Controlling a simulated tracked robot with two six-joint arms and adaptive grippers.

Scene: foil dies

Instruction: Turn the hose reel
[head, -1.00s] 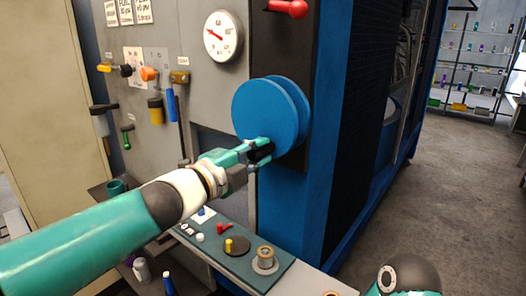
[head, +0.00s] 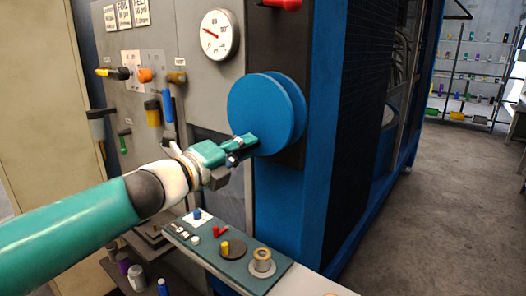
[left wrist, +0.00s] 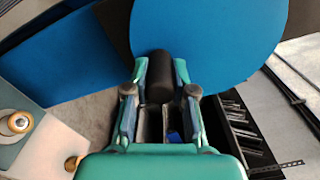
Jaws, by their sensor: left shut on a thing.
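The blue hose reel (head: 264,108) is mounted on the dark side panel of the machine, its round face toward me. In the left wrist view its blue disc (left wrist: 225,40) fills the top. My left gripper (head: 250,143) is at the lower part of the reel's face. In the left wrist view its fingers (left wrist: 161,78) stand on either side of a black cylindrical handle (left wrist: 159,66) that sticks out from the disc, and they are shut on it. My right gripper is not in view.
A white gauge (head: 220,35) and a red lever (head: 280,3) are above the reel. Tools hang on the grey panel at left. A ledge (head: 285,282) below the arm carries a brass spool (head: 262,259) and small parts. The floor at right is clear.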

